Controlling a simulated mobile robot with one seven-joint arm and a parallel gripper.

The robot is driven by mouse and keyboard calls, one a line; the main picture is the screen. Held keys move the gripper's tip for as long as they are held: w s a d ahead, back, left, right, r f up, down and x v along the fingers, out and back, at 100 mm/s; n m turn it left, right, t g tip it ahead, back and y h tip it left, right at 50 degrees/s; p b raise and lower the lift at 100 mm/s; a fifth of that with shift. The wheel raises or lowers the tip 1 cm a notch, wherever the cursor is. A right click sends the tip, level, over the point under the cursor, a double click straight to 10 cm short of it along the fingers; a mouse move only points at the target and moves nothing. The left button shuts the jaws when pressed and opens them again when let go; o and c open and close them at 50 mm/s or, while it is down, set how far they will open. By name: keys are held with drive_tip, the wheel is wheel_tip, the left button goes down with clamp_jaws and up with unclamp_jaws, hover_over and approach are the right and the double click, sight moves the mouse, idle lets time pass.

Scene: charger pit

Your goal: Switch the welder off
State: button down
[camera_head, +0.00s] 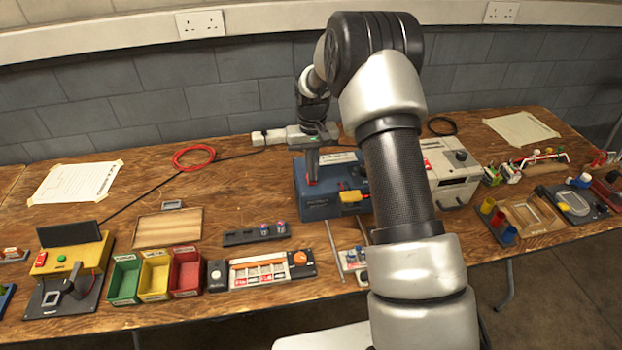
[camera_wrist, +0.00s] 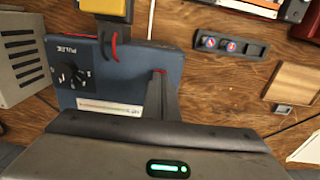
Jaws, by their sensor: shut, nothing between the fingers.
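A blue box (camera_head: 325,205) that looks like the welder stands at the middle of the bench, partly hidden by my arm in the head view. In the wrist view its blue top (camera_wrist: 135,65) carries a black dial (camera_wrist: 70,75) marked "PULSE" and a white label strip. A yellow part (camera_head: 351,196) sits at its front edge; the wrist view shows it with a dark piece and a red arc. My gripper (camera_head: 311,182) points down, shut and empty, with its tips (camera_wrist: 160,73) over the box's left part. Whether they touch it is unclear.
A pale box with a dial (camera_head: 450,172) stands to the right. A dark tray with two round pieces (camera_head: 255,234) and a wooden board (camera_head: 168,228) lie to the left. Green, yellow and red bins (camera_head: 187,272) are nearer the front. A red cable coil (camera_head: 194,157) lies behind.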

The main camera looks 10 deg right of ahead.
drive_tip(key=shift+f+b, duration=0.35)
drive_tip(key=shift+f, duration=0.25)
drive_tip(key=shift+r, duration=0.15)
drive_tip(key=shift+r+p, duration=2.05)
drive_tip(key=shift+r, duration=1.35)
